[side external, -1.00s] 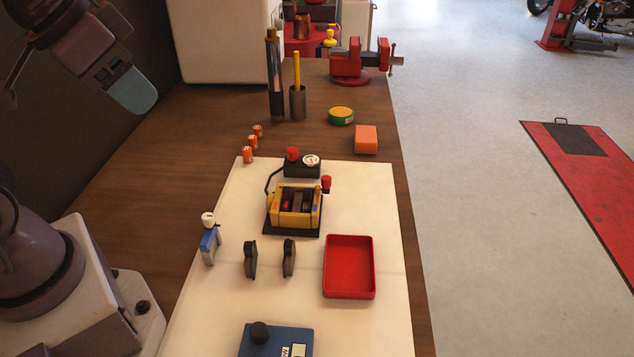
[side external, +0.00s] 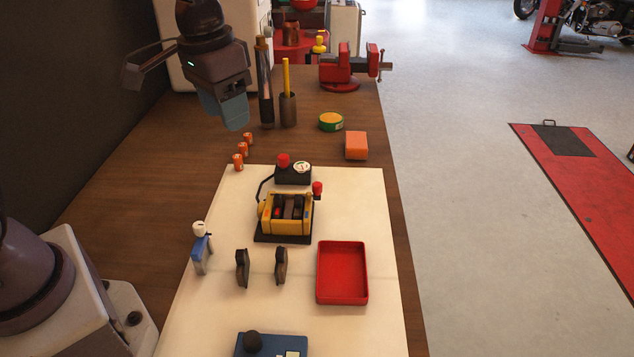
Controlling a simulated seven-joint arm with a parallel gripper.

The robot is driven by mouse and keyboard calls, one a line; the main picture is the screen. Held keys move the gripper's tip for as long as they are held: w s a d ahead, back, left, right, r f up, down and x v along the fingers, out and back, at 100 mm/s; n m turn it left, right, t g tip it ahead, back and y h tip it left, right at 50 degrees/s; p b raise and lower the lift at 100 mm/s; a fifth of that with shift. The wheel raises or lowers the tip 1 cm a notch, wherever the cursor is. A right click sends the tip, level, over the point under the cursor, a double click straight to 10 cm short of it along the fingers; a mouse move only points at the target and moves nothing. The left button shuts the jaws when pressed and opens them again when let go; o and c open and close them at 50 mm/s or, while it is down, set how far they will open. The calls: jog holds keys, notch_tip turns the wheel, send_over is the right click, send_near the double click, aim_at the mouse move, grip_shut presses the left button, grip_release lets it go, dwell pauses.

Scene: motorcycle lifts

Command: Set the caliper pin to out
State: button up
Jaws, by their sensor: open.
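The yellow caliper (side external: 287,222) sits on a black base on the white mat, with dark and red parts inside its open top. A red knob (side external: 317,188) stands at its upper right; it looks like the caliper pin's head, but I cannot tell how far the pin is in. My gripper (side external: 233,122) is above the left back of the bench, pointing down, its blue-grey fingers overlapping in this view. It is open, touches nothing visible, and is well apart from the caliper.
A black box with a red button and gauge (side external: 293,173) stands behind the caliper, joined by a hose. A dark bottle (side external: 265,85) stands near my gripper.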

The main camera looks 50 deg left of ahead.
jog(key=g, duration=0.2)
send_over(318, 184)
jog(key=s, duration=0.4)
notch_tip(318, 184, down, 11)
jog(key=w+r, duration=0.1)
jog(key=w, duration=0.3)
jog(key=shift+t, duration=0.4)
notch_tip(318, 184, down, 13)
jog(key=shift+r, duration=0.15)
